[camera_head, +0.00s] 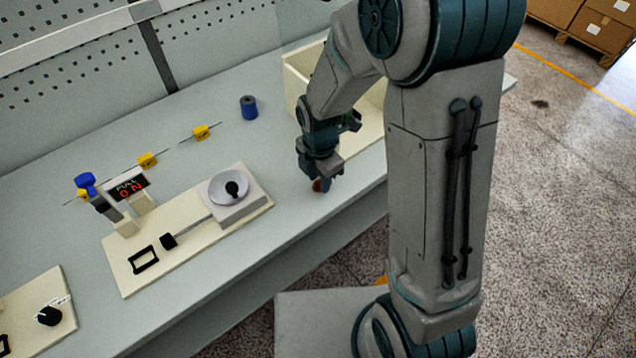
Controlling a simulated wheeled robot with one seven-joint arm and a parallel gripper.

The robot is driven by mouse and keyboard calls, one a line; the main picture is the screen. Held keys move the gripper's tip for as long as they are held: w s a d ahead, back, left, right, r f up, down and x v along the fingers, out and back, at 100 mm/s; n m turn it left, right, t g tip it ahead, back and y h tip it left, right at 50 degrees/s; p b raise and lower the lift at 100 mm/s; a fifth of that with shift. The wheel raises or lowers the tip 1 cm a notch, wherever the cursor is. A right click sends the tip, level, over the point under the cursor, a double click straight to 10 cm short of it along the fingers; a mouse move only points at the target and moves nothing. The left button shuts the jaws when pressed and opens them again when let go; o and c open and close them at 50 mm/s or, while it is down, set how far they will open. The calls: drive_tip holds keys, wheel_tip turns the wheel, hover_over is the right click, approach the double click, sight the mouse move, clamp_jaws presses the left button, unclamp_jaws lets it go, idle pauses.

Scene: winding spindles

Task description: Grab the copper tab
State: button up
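A small copper-coloured piece (320,185), which looks like the copper tab, shows low at the fingers of my gripper (323,178), over the front part of the grey bench. My gripper points down at it and hides part of it. The fingers are small and dark here, so I cannot tell whether they are open or closed on the piece, or whether it touches the bench.
A cream board (125,277) with a round dish (229,187) and a lit "PULL ON" sign (129,187) lies to the left. A cream bin (294,80) stands behind my gripper. A blue cylinder (249,107) and yellow blocks (201,132) sit farther back.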

clamp_jaws()
drive_tip(key=shift+r, duration=0.1)
